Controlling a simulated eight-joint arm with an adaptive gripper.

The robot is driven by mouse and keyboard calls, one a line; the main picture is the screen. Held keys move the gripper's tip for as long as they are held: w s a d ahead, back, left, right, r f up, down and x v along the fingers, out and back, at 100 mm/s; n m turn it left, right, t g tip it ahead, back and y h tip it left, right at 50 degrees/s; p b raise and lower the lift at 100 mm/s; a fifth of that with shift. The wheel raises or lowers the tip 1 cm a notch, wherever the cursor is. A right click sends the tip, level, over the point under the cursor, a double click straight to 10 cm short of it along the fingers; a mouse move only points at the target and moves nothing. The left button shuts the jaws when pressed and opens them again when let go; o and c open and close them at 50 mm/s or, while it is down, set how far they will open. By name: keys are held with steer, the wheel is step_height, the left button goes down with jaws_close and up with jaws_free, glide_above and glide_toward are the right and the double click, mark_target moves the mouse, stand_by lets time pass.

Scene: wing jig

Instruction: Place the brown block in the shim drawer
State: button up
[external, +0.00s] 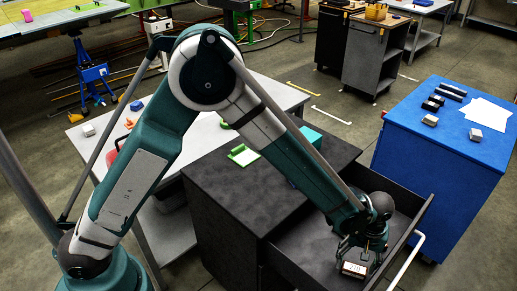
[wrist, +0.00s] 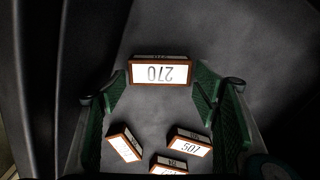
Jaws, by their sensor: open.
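The open drawer (external: 302,247) extends from the front of the dark cabinet. My gripper (external: 360,256) is down at the drawer's right part, and its green fingers also show in the wrist view (wrist: 160,92). The fingers are spread apart. A brown-edged block with a white face reading 270 (wrist: 160,72) sits between or just beyond the fingertips; I cannot tell whether a finger touches it. The block also shows below my gripper in the external view (external: 355,269). Smaller brown-edged labelled blocks (wrist: 190,143) lie lower in the wrist view. Their undersides are hidden.
The drawer's walls and light handle (external: 406,262) border my gripper closely. A blue cabinet (external: 440,135) with small blocks and papers stands at right. A grey table stands behind.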

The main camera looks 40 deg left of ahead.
mark_target(354, 264)
step_height(354, 264, up, 11)
steer(key=p, duration=0.2)
stand_by(0.3)
stand_by(0.7)
steer(key=s+a+r+m+t+h, duration=0.1)
steer(key=s+a+r+t, duration=0.15)
steer(key=a+r, duration=0.9)
steer(key=s+a+r+m+t, duration=0.1)
steer(key=s+a+r, duration=0.3)
steer(key=a+r, duration=0.75)
steer(key=s+a+m+t, duration=0.1)
steer(key=s+a+t, duration=0.1)
steer(key=s+a, duration=0.7)
steer(key=s+a+m+t+y, duration=0.1)
steer(key=s+a, duration=0.8)
steer(key=a, duration=0.5)
steer(key=shift+r+m+t, duration=0.3)
steer(key=shift+r+t, duration=0.05)
